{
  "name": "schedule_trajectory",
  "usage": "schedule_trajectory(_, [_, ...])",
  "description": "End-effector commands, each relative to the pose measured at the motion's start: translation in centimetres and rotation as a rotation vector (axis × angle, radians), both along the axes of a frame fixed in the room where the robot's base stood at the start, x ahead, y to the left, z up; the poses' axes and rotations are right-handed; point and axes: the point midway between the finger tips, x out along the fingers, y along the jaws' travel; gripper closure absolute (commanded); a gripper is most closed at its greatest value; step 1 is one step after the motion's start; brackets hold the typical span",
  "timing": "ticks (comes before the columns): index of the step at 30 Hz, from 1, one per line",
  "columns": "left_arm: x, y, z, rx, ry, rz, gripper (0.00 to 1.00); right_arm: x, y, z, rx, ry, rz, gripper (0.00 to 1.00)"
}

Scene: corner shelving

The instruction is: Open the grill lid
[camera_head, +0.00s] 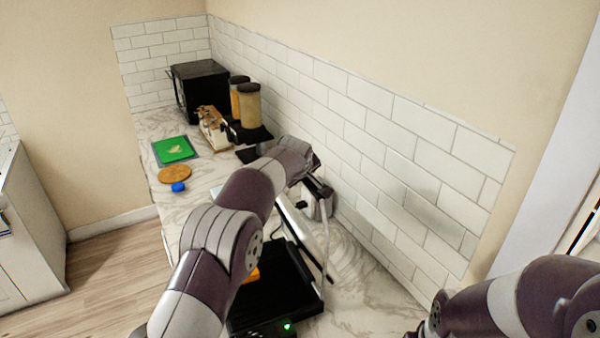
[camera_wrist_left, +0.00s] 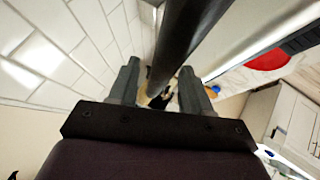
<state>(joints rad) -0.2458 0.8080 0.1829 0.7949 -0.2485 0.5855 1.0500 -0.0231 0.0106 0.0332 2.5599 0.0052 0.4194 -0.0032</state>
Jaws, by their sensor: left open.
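The grill's black lower plate (camera_head: 283,285) lies on the marble counter, with a green light (camera_head: 287,326) at its front. Its lid (camera_head: 312,235) stands raised, seen nearly edge-on and partly hidden by my left arm. An orange item (camera_head: 252,275) shows on the plate beside my arm. My left gripper (camera_wrist_left: 160,68) is open at the lid's upper end. In the left wrist view a dark round bar (camera_wrist_left: 186,35), which looks like the lid handle, runs between and above the two fingers. I cannot tell whether they touch it. My right gripper is out of view.
A white tiled wall (camera_head: 340,130) runs close behind the grill. Farther along the counter are a green board (camera_head: 174,150), a round wooden board (camera_head: 175,174), a blue item (camera_head: 178,187), two jars (camera_head: 249,106) and a black microwave (camera_head: 200,88).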

Motion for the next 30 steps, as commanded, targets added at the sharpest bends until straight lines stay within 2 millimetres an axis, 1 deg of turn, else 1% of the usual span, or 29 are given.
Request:
schedule_trajectory(1, [-0.6,0.0,0.0,-0.001,-0.003,-0.001,0.52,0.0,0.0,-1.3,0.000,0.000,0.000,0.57])
schedule_trajectory(5, [-2.9,0.1,2.1,-0.002,-0.006,-0.002,0.52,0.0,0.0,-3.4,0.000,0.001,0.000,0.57])
schedule_trajectory(6, [-3.6,0.1,2.8,-0.002,-0.005,-0.001,0.52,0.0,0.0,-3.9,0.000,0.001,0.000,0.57])
schedule_trajectory(12, [-6.7,0.3,6.1,-0.001,-0.003,-0.001,0.52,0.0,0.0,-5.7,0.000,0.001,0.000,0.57])
schedule_trajectory(16, [-7.8,0.4,7.5,-0.001,-0.002,-0.001,0.52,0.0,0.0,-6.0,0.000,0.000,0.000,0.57])
schedule_trajectory(20, [-8.2,0.4,7.9,-0.001,-0.001,-0.001,0.52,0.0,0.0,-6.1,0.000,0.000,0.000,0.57])
schedule_trajectory(26, [-8.2,0.4,8.0,-0.001,-0.001,-0.001,0.52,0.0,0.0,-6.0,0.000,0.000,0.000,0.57])
schedule_trajectory(28, [-8.3,0.6,7.6,0.005,0.005,-0.004,0.52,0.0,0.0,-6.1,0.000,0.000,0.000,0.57])
schedule_trajectory(29, [-8.6,0.8,7.1,0.014,0.015,-0.010,0.52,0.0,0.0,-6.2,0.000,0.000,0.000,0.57])
schedule_trajectory(30, [-9.1,1.4,6.1,0.033,0.036,-0.024,0.52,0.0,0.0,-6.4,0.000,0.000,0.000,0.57])
